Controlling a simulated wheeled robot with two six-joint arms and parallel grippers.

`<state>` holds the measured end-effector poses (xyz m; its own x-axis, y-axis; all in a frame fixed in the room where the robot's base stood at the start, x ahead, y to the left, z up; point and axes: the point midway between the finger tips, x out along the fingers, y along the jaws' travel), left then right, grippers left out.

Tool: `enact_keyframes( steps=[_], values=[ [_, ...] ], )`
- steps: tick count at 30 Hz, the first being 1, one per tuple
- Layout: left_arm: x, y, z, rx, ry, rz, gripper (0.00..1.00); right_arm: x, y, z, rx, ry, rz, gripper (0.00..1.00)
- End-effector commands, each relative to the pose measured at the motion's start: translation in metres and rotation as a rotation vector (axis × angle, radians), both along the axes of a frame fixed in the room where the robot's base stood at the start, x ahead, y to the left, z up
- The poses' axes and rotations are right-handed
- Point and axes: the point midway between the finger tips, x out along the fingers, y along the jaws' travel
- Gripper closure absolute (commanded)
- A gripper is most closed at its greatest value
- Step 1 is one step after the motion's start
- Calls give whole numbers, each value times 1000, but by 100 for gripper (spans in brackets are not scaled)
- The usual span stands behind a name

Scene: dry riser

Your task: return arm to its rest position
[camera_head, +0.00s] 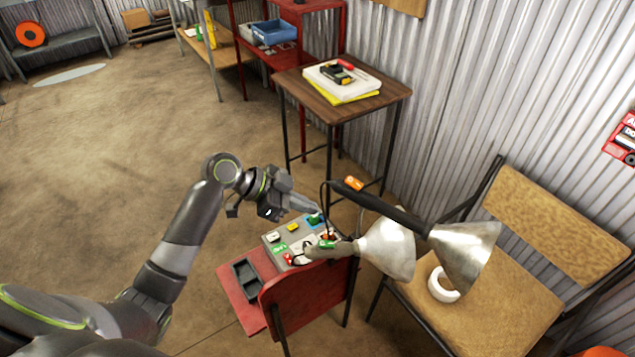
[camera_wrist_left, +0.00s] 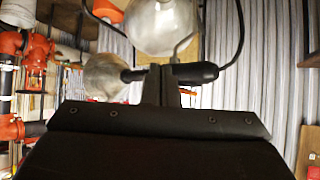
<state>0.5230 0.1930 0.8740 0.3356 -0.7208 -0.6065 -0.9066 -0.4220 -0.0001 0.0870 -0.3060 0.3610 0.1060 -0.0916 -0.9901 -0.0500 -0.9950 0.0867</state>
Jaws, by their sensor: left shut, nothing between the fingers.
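My left arm (camera_head: 185,240) comes in from the lower left and bends at a raised elbow. Whether the fingertips touch the box cannot be told. In the left wrist view the closed fingers (camera_wrist_left: 160,88) show in front of two lamp shades and a dark lamp handle. My right gripper is not in view.
The box and a black tray (camera_head: 245,281) sit on a red chair (camera_head: 305,305). Two lamps with metal shades (camera_head: 388,248) stand close right of the gripper. A wooden chair (camera_head: 505,300) holds a white ring (camera_head: 442,285). A small table (camera_head: 370,105) stands behind. Floor at left is clear.

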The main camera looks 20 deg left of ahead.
Motion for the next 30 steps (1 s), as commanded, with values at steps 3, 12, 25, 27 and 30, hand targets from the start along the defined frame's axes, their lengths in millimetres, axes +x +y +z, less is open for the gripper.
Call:
enact_keyframes(
  steps=[3,12,25,27,30],
  values=[
    [0,0,0,0,0,0,100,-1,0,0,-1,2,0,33],
    [-46,9,-51,86,122,153,100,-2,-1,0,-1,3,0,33],
    [-204,69,-119,334,399,816,100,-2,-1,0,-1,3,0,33],
    [-222,78,-119,357,419,902,100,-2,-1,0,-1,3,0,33],
    [-246,90,-116,387,440,1012,100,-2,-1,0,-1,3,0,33]
  ],
)
